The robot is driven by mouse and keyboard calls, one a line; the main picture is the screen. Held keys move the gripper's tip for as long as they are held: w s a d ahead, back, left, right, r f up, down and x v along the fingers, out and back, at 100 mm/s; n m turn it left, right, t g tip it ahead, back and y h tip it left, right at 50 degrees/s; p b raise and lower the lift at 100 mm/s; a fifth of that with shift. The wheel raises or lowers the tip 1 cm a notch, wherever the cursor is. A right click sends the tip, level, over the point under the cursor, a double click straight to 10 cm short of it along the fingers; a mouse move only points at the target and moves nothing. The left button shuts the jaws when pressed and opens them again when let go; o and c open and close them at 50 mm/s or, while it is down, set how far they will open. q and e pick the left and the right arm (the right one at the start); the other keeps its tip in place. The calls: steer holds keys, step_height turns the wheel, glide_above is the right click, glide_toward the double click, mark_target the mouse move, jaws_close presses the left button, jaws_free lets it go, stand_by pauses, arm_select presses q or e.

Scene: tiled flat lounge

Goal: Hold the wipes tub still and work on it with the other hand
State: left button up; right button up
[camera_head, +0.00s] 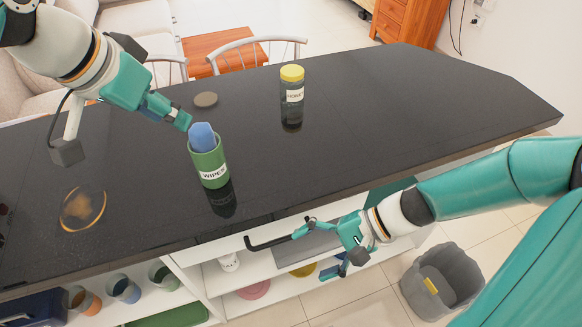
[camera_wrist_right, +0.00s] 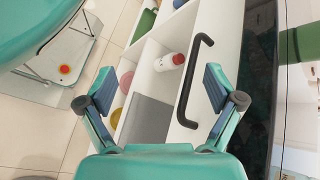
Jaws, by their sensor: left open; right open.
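The green wipes tub (camera_head: 210,167) stands upright on the black counter, with a white label reading WIPES. A blue wipe (camera_head: 202,136) sticks up out of its open top. A round grey-brown disc (camera_head: 206,99), perhaps its lid, lies flat on the counter behind it. My left gripper (camera_head: 184,118) is at the tub's upper left, close to the blue wipe; whether it touches cannot be told. It is open. My right gripper (camera_head: 332,247) is open in front of the counter's front edge, below the top, near a black bar handle (camera_head: 268,243). In the right wrist view its fingers (camera_wrist_right: 160,90) are spread with nothing between them.
A yellow-lidded jar (camera_head: 292,88) labelled HONEY stands behind and right of the tub. A round amber-rimmed glass dish (camera_head: 83,209) lies at left. Shelves below hold several cups, a white bottle (camera_wrist_right: 169,62) and plates. A grey bin (camera_head: 442,280) stands on the floor. The counter's right half is clear.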

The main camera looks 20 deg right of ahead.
mark_target(206, 157)
steer(key=w+r+m+t+y, duration=0.1)
steer(key=w+r+m, duration=0.1)
steer(key=r, duration=0.1)
steer(key=w+r+m+t+y, duration=0.1)
steer(key=w+r+m, duration=0.1)
steer(key=r, duration=0.1)
steer(key=w+a+r+m+t+y, duration=0.1)
steer(key=w+r+m+t, duration=0.1)
steer(key=r, duration=0.1)
steer(key=shift+r+m, duration=0.15)
steer(key=shift+m, duration=0.25)
steer(key=w+r+m+t, duration=0.1)
steer(key=m, duration=0.1)
steer(key=w+r+m+t+y, duration=0.1)
steer(key=w+r+m, duration=0.1)
steer(key=w+d+r+m+t, duration=0.1)
steer(key=w+m, duration=0.1)
steer(key=shift+r+m+y, duration=0.15)
steer(key=shift+m+y, duration=0.15)
steer(key=x, duration=1.7)
steer(key=shift+d, duration=0.1)
steer(key=shift+c, duration=0.2)
steer(key=c, duration=1.3)
steer(key=shift+o, duration=0.2)
